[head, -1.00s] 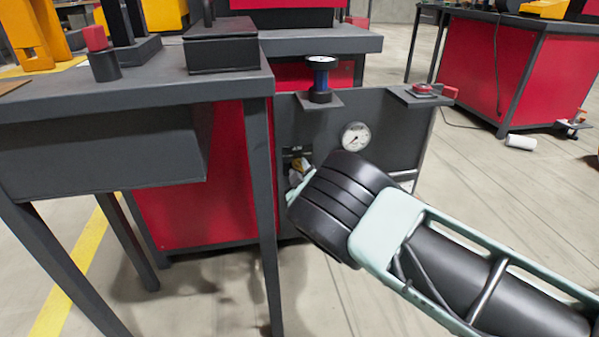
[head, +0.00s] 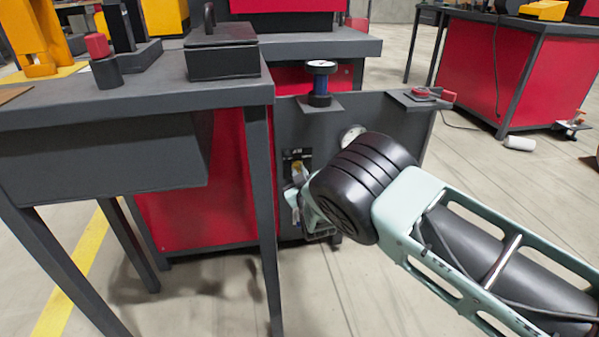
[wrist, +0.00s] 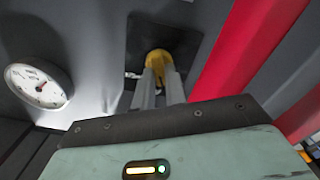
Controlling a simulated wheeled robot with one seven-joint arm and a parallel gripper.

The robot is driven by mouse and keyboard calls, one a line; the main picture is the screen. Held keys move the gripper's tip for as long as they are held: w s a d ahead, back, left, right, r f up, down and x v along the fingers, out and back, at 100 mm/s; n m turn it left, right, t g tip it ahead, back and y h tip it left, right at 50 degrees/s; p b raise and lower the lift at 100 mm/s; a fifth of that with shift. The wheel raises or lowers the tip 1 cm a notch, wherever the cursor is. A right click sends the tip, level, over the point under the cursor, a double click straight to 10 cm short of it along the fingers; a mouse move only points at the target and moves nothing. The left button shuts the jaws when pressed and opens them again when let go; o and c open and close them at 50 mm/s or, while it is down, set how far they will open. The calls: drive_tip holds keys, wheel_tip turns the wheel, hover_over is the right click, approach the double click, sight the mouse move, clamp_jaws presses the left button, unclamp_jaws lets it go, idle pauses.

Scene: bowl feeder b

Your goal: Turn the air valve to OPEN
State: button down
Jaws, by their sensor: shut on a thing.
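The air valve shows in the wrist view as a round yellow part (wrist: 158,57) on a dark plate (wrist: 190,40) fixed to the grey panel. In the head view a small patch of its yellow (head: 298,166) shows beside the dark table leg. My gripper (wrist: 160,76) reaches straight at the valve, with its two grey fingers close together and shut on the yellow part. The fingertips and the valve's handle angle are partly hidden. Any lettering on the plate is too small to read.
A round white gauge (wrist: 38,86) is on the panel left of my fingers in the wrist view. A dark table leg (head: 262,210) stands close left of my gripper in the head view.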

drive_tip(key=shift+w+d+f+m+p, duration=0.1)
drive_tip(key=shift+d+m+p, duration=0.05)
drive_tip(key=shift+m, duration=3.3)
drive_tip(key=shift+d+m+p, duration=0.15)
drive_tip(key=shift+m, duration=3.3)
drive_tip(key=c, duration=1.4)
unclamp_jaws()
drive_tip(key=shift+c, duration=0.2)
drive_tip(key=p+v, duration=0.6)
drive_tip(key=v, duration=1.1)
drive_tip(key=shift+s, duration=0.25)
